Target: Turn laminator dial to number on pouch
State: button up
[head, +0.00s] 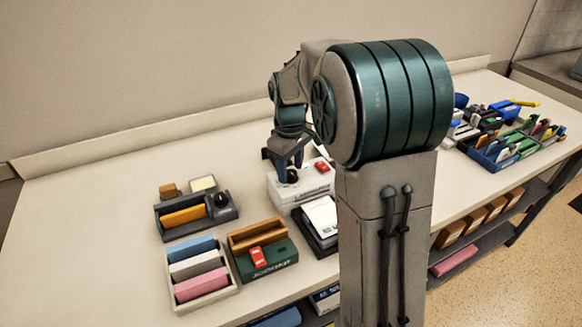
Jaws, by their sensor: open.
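The laminator (309,191) is a white box with dark lettering on its front and a red part on top, standing on the counter left of my arm. A dark round dial (292,176) shows on its top left. My gripper (284,170) is open and points down right at the dial; I cannot tell whether the fingers touch it or stand around it. The dial's setting is too small to read. A white sheet (321,215), perhaps the pouch, lies on a black tray in front of the laminator; no number is readable on it.
A dark desk holder (172,222) with a black knob stands left. In front are a box of blue, white and pink blocks (200,291) and a green box (268,262) with a red item. Trays of stationery (500,148) stand far right. The counter's left end is clear.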

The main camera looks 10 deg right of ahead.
jog(key=shift+f, duration=0.3)
jog(key=c, duration=1)
jog(key=m, duration=0.4)
jog(key=shift+m, duration=0.4)
jog(key=shift+m+p, duration=0.35)
jog(key=shift+m, duration=2.15)
